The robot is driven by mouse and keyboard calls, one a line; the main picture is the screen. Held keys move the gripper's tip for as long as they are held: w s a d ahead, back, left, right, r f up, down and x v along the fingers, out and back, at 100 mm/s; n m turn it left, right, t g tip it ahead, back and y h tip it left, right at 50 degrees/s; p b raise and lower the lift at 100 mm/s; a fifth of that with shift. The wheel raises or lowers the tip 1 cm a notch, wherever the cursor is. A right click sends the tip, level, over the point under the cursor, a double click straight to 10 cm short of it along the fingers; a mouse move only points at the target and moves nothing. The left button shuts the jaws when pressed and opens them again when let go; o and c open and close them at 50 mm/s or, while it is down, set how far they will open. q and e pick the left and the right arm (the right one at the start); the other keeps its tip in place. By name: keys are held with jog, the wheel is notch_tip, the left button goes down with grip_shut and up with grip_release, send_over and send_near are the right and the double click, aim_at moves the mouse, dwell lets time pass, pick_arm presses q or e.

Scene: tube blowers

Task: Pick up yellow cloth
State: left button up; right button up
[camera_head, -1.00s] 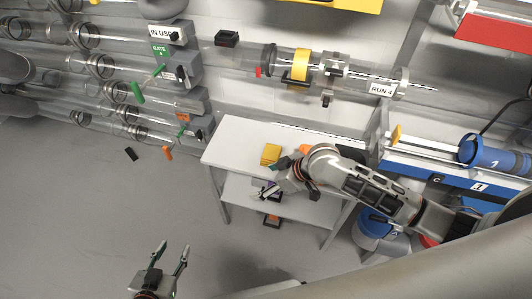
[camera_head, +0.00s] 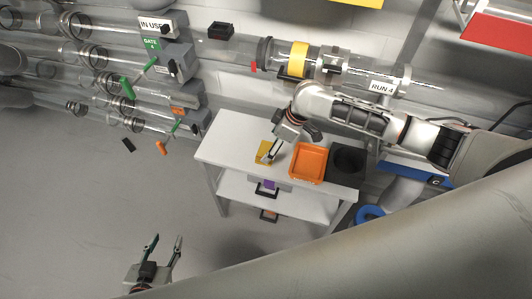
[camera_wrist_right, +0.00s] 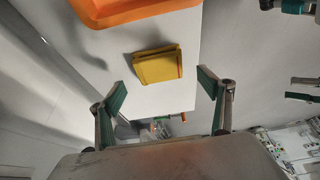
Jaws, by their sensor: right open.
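The yellow cloth (camera_head: 263,151) lies folded on the white table (camera_head: 232,150), near its left end. In the right wrist view the cloth (camera_wrist_right: 157,65) lies flat beyond my fingers, between them in the picture and not touched. My left gripper (camera_head: 166,248) is low at the left of the head view, over bare floor, open and empty.
An orange tray (camera_head: 308,163) and a black bin (camera_head: 347,162) stand right of the cloth on the table. A lower shelf (camera_head: 237,189) is below. Clear tubes with valves (camera_head: 165,65) run along the wall behind. The floor at left is open.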

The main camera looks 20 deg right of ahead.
aim_at(267, 151)
jog(key=b+x, duration=0.1)
jog(key=x, duration=0.3)
jog(key=shift+s+f, duration=0.1)
jog(key=shift+f, duration=0.1)
jog(key=shift+d, duration=0.1)
jog(key=shift+c, duration=0.3)
jog(key=c, duration=1)
jog(key=shift+r, duration=0.55)
notch_tip(267, 151, up, 19)
jog(key=p, duration=0.4)
